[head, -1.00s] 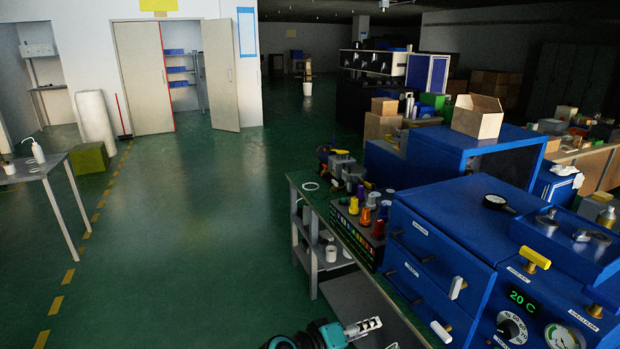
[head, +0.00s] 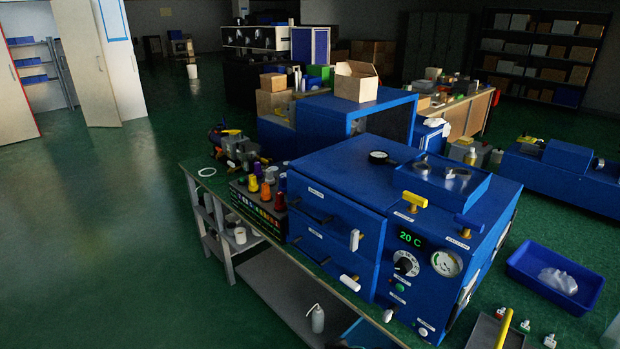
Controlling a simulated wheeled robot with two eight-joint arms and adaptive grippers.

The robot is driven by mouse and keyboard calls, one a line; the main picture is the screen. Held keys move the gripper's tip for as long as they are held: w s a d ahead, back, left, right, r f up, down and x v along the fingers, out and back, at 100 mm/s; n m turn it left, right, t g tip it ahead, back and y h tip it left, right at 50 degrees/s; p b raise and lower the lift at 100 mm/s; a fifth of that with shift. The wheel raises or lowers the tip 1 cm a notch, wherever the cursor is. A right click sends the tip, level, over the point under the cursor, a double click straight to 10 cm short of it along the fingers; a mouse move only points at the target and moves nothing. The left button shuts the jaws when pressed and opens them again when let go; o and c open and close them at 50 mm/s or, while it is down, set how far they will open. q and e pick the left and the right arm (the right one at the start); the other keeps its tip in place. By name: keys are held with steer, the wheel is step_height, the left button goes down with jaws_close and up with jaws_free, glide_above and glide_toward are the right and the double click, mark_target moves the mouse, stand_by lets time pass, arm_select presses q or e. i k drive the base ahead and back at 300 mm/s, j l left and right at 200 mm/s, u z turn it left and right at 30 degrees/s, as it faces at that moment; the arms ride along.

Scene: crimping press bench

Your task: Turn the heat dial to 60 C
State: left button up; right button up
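The heat dial (head: 405,264) is a black knob with a pale scale ring on the right-hand front panel of the blue press cabinet (head: 335,180). The green display (head: 411,239) above it reads 20 C. The dial's exact pointer setting is too small to read. A round white gauge (head: 446,263) sits to the right of the dial, and a green button (head: 400,287) is below it. Neither of my grippers shows in the head view, and nothing covers the dial.
White handles project from the cabinet front. Colored spools (head: 267,190) stand left of it. A blue tray (head: 555,275) lies to the right. Open green floor (head: 100,240) extends left.

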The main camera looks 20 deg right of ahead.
mark_target(404, 265)
steer(key=z, duration=1.4)
